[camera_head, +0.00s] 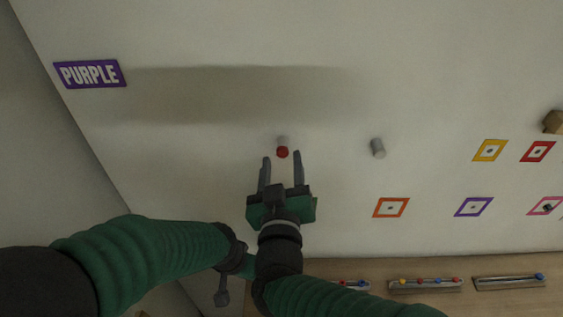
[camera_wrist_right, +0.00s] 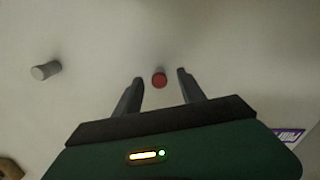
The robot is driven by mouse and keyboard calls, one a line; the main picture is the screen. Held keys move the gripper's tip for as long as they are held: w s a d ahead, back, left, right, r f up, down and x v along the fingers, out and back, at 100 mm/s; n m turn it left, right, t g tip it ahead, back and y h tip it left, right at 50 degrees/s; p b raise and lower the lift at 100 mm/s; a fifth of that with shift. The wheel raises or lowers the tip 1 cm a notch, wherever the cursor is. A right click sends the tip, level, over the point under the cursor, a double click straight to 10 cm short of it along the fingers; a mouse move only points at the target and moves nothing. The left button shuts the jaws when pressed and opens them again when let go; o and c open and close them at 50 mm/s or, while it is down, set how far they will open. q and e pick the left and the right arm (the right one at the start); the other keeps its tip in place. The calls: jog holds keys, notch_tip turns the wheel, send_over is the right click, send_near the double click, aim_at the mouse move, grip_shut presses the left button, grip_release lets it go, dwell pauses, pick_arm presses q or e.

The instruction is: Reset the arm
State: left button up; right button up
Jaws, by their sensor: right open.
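My right gripper (camera_head: 281,156) is in the middle of the head view, with its two dark fingers apart and nothing held between them. A short grey peg with a red end (camera_head: 282,151) sticks out of the pale wall at the fingertips. In the right wrist view, the red end (camera_wrist_right: 159,80) shows between the open fingers (camera_wrist_right: 160,76), with a gap on both sides. I cannot tell how deep the fingers reach beside it.
A plain grey peg (camera_head: 377,148) stands to the right. Coloured square frames (camera_head: 489,150) and a brown block (camera_head: 553,121) are further right. A purple sign reading PURPLE (camera_head: 90,74) is at upper left. Strips with coloured knobs (camera_head: 425,285) lie along the bottom.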

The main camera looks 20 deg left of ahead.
jog(key=b+v, duration=0.2)
jog(key=v, duration=0.4)
jog(key=w+d+f+m+g+h+b, duration=0.1)
jog(key=w+d+f+g+b, duration=0.15)
jog(key=d+f, duration=0.45)
jog(key=w+d+f+g+b, duration=0.1)
jog(key=d+f+g+b, duration=0.15)
jog(key=f, duration=0.85)
jog(key=w+d+f+m+g+h+b, duration=0.1)
jog(key=w+d+f+g+b, duration=0.15)
jog(key=d+f, duration=0.4)
jog(key=s+d+f+m+g+h+b, duration=0.3)
jog(key=s+d+f+g, duration=0.4)
jog(key=s+d+f, duration=0.5)
jog(key=d+f+m, duration=0.1)
jog(key=d+f, duration=0.2)
jog(key=shift+s+d+f+m+b, duration=0.3)
jog(key=shift+d+f+b, duration=0.1)
jog(key=shift+a, duration=0.15)
jog(key=shift+d, duration=0.2)
